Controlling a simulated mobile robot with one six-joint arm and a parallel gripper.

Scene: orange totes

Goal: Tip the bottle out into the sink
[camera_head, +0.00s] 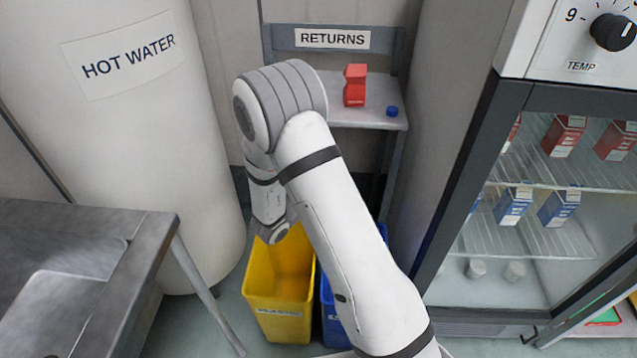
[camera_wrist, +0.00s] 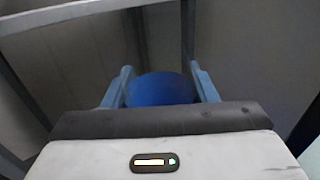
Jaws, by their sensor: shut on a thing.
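In the wrist view my gripper (camera_wrist: 163,80) is shut on a rounded dark-blue thing, which I take to be the bottle (camera_wrist: 163,90). Only part of it shows between the two blue-grey fingers, and I cannot see its neck or contents. In the head view my gripper and the bottle are hidden behind my arm, near the returns shelf and bins. The sink (camera_head: 75,308) is a steel basin in the counter at the lower left, well apart from my arm.
A yellow bin (camera_head: 278,285) and a blue bin (camera_head: 332,322) stand below. A hot water tank (camera_head: 140,140) is left, a glass-door fridge (camera_head: 545,220) right.

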